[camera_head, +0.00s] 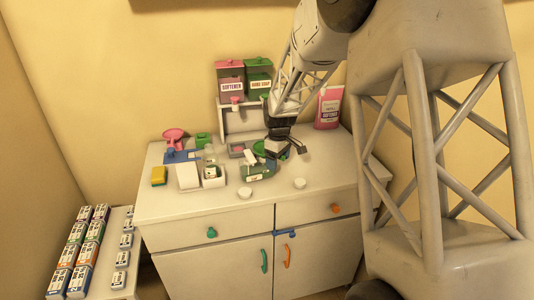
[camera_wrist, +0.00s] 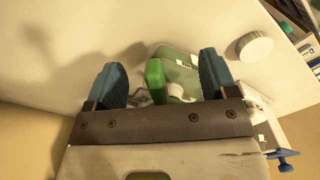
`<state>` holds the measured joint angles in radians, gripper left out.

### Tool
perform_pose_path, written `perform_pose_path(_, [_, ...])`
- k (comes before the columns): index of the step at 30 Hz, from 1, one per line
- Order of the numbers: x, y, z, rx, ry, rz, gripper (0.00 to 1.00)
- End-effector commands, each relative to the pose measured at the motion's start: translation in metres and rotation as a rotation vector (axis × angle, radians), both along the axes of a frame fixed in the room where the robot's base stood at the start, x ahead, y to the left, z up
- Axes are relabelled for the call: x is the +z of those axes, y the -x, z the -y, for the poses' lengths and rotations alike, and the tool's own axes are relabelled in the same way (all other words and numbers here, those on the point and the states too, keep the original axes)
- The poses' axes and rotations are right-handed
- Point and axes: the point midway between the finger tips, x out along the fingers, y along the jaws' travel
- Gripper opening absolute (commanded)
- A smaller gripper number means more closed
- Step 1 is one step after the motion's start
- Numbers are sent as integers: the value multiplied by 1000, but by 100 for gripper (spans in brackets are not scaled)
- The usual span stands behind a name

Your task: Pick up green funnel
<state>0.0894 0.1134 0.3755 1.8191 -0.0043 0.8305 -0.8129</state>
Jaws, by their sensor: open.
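The green funnel (camera_head: 259,147) shows only in part on the counter, just left of my gripper (camera_head: 295,150) and partly hidden by it and other items. In the wrist view, a bright green part, seemingly the funnel (camera_wrist: 155,75), shows between the two blue fingers of my gripper (camera_wrist: 162,62). The gripper is open, with a gap on each side of the green part. I cannot tell how far the fingers are above it.
A green labelled bottle (camera_head: 258,173) lies in front of the funnel; it shows beyond the fingers in the wrist view (camera_wrist: 180,58).

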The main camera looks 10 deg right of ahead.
Motion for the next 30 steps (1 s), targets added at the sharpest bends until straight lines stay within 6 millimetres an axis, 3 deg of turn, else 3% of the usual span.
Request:
perform_pose_path(13, [0, 0, 0, 0, 0, 0, 79])
perform_pose_path(27, [0, 0, 0, 0, 0, 0, 8])
perform_pose_path(30, [0, 0, 0, 0, 0, 0, 0])
